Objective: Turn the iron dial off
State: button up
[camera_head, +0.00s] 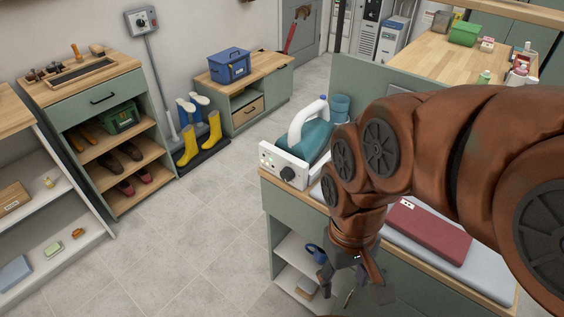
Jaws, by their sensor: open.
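The iron (306,131), teal with a white handle, stands on the far left end of the counter. Its white base has a front panel (269,158) with a black round dial (288,174) facing the left front. The dial's exact setting is too small to read. My gripper (352,296) is open and empty, pointing down in front of the counter, below and to the right of the dial and apart from it. My brown arm hides part of the counter right of the iron.
A folded dark red towel (428,230) lies on a grey ironing surface (490,275). Below the counter is an open shelf (291,254). A shoe cabinet (92,87), boots (192,148) and a bench with a blue box (230,66) stand leftward. The tiled floor (198,227) is clear.

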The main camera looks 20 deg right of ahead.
aim_at(287, 174)
jog(key=u, duration=0.6)
jog(key=k, duration=0.8)
jog(key=u, duration=0.95)
jog(key=k, duration=0.45)
jog(key=z, duration=0.1)
jog(key=i, duration=0.95)
jog(key=u, duration=0.7)
